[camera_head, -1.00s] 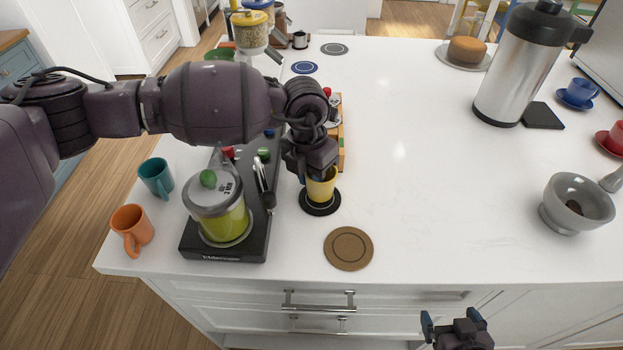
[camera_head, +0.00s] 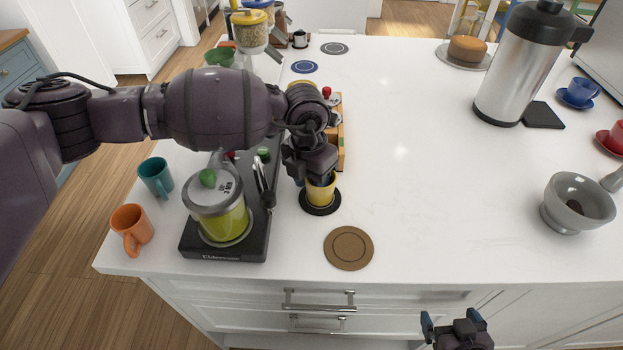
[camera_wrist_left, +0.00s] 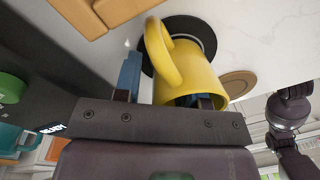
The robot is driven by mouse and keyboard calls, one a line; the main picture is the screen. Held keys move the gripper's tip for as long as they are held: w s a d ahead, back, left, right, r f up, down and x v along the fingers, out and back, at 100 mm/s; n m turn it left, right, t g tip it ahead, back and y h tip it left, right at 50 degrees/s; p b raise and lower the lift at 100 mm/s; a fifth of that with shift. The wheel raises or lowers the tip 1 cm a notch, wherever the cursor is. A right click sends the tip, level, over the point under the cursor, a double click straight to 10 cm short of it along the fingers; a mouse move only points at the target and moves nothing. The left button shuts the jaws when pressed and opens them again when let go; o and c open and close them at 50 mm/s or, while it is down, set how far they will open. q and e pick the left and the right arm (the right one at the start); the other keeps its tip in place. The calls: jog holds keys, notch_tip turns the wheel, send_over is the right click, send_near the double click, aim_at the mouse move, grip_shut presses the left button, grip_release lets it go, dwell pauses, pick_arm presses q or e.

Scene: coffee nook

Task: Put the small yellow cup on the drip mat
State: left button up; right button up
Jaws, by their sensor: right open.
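The small yellow cup (camera_head: 320,193) stands upright on the round black drip mat (camera_head: 320,209), beside the black machine. My left gripper (camera_head: 312,178) is directly above the cup and hides its rim. In the left wrist view the cup (camera_wrist_left: 195,72) shows its handle towards the camera, with the dark mat (camera_wrist_left: 200,30) behind its base. One blue finger of my left gripper (camera_wrist_left: 168,88) is outside the cup, with a gap beside it; the other seems to be in the cup's mouth. The jaws look spread. My right gripper (camera_head: 455,325) is open and empty at the bottom edge.
The black machine with a green-filled jar (camera_head: 218,212) stands close left of the cup. A wooden box (camera_head: 341,140) is behind it. A brown coaster (camera_head: 348,248) lies in front. Teal (camera_head: 156,177) and orange (camera_head: 132,229) mugs stand at the left. The counter's middle is clear.

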pick_arm(q)
notch_tip(320, 180, up, 12)
jog(key=shift+w+a, duration=0.35)
jog(key=shift+a, duration=0.1)
dwell(0.4)
jog(key=shift+s, duration=0.1)
